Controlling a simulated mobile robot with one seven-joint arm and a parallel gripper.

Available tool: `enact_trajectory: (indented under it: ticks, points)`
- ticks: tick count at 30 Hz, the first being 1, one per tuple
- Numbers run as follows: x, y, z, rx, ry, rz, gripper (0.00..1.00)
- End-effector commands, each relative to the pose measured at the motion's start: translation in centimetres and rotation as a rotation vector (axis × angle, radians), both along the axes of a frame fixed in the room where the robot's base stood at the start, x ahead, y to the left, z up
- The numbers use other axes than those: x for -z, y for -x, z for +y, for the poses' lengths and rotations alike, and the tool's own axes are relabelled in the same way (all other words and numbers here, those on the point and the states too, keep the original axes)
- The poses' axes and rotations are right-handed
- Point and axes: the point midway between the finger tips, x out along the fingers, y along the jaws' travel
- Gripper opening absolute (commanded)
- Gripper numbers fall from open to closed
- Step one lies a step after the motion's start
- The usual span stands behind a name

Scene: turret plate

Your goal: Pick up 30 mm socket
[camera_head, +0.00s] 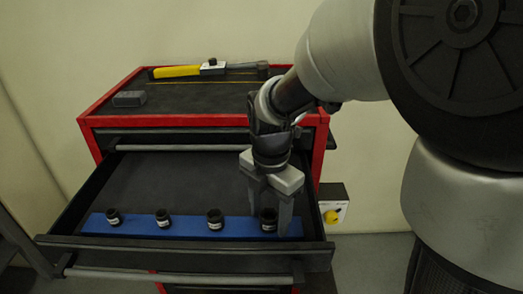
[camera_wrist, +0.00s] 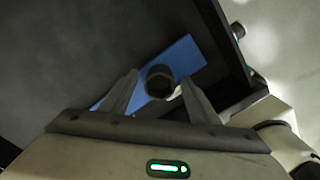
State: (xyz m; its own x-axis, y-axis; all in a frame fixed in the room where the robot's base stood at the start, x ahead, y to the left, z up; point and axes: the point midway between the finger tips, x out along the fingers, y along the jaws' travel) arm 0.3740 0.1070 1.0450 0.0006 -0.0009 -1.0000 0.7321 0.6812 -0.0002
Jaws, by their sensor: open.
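Several black sockets stand in a row on a blue strip (camera_head: 185,224) in the open drawer. From the left they are one socket (camera_head: 113,216), a second (camera_head: 163,218), a third (camera_head: 215,219) and the rightmost (camera_head: 268,219). The size marks are too small to read, so I cannot tell which is 30 mm. My gripper (camera_head: 269,222) points down at the rightmost socket, with one finger on each side of it. In the wrist view that socket (camera_wrist: 160,81) shows between the tips of my open gripper (camera_wrist: 158,88). I cannot tell whether the fingers touch it.
The drawer's front wall (camera_head: 180,250) and right wall are close to my gripper. The drawer floor (camera_head: 170,180) behind the strip is clear. A yellow-handled tool (camera_head: 180,71) and a grey block (camera_head: 129,99) lie on the red-edged cabinet top (camera_head: 200,95).

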Motion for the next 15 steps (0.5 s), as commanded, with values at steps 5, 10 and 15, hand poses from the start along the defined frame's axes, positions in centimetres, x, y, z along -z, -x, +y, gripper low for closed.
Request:
enact_trajectory:
  ticks: [5,10,15]
  points:
    - [-0.03,-0.01,0.0,0.0,0.0,0.0,0.56]
    - [-0.04,-0.01,0.0,0.0,0.0,0.0,0.27]
    - [-0.08,-0.03,0.0,0.0,-0.001,-0.001,0.07]
